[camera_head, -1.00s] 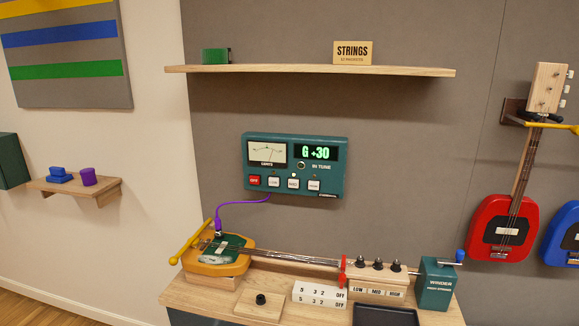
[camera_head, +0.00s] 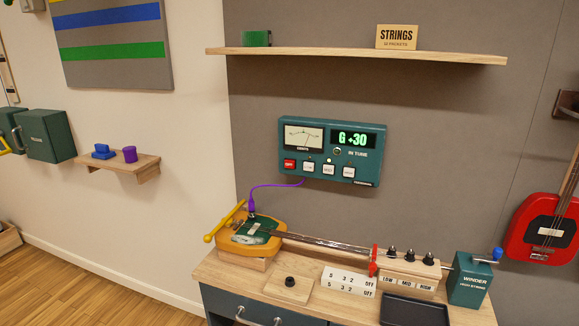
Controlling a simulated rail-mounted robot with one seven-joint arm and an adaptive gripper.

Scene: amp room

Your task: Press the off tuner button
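The teal tuner (camera_head: 331,150) is mounted on the grey wall panel above the workbench. Its green display reads "G +30", with a needle dial to the left of it. The off button (camera_head: 290,163) is red and sits at the lower left of the tuner's front. Several white buttons (camera_head: 328,169) stand in a row to its right. A purple cable (camera_head: 270,186) runs from the tuner down to a yellow instrument (camera_head: 252,233) on the bench. My gripper is not in view.
The wooden bench (camera_head: 222,270) holds white label blocks (camera_head: 348,282), a black tray (camera_head: 414,310) and a teal winder (camera_head: 470,279). A shelf (camera_head: 350,55) spans the wall above the tuner. The space before the tuner looks clear.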

